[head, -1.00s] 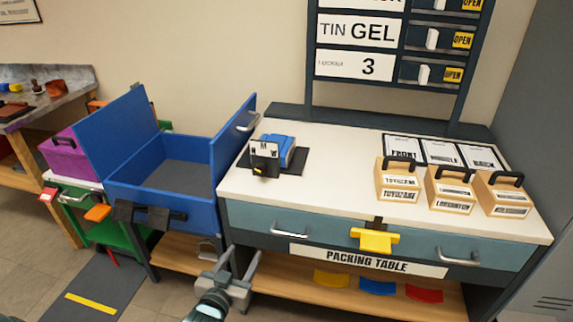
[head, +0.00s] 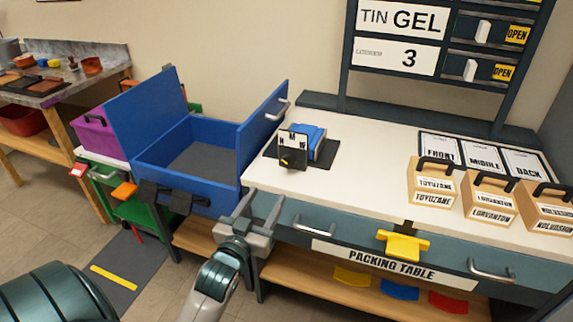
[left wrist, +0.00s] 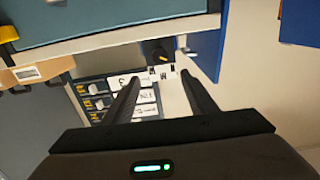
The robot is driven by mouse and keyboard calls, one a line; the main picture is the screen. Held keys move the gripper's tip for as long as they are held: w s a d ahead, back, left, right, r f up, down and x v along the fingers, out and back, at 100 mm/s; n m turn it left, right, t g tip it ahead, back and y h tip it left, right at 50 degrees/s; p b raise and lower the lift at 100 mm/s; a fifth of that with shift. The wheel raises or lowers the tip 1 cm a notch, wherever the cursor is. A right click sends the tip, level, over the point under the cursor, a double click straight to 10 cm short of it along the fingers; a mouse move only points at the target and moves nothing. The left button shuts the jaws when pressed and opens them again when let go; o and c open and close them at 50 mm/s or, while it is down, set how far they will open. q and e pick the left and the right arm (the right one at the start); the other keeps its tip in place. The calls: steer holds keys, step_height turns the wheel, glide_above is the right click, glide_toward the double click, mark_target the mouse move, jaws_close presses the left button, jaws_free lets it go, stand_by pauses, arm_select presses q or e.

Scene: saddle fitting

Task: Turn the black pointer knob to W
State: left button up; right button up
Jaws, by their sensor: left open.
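A small blue device (head: 311,143) with a white letter plate (head: 293,140) stands on the packing table's left part, on a dark mat. The black pointer knob (head: 287,162) is on its front, with a yellow mark; the letters are too small to tell where it points. In the left wrist view the knob (left wrist: 158,50) and the letter plate (left wrist: 163,72) show small, upside down, beyond the fingertips. My left gripper (head: 263,199) is open and empty in front of the table's left front corner, below the knob and apart from it. My right gripper is not in view.
The packing table (head: 370,155) has a clear white top between the device and several wooden boxes (head: 433,183) at right. A blue open bin (head: 190,180) with raised panels stands close at left. A yellow latch (head: 402,243) and drawer handles stick out in front.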

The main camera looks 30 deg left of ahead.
mark_target(288, 163)
arm_select(q)
steer(key=p+x, duration=0.1)
steer(key=x, duration=1.4)
steer(key=shift+w, duration=0.55)
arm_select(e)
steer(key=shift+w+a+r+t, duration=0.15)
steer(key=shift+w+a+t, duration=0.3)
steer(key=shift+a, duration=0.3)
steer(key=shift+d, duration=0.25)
arm_select(q)
steer(key=c, duration=1)
steer(key=shift+c, duration=0.2)
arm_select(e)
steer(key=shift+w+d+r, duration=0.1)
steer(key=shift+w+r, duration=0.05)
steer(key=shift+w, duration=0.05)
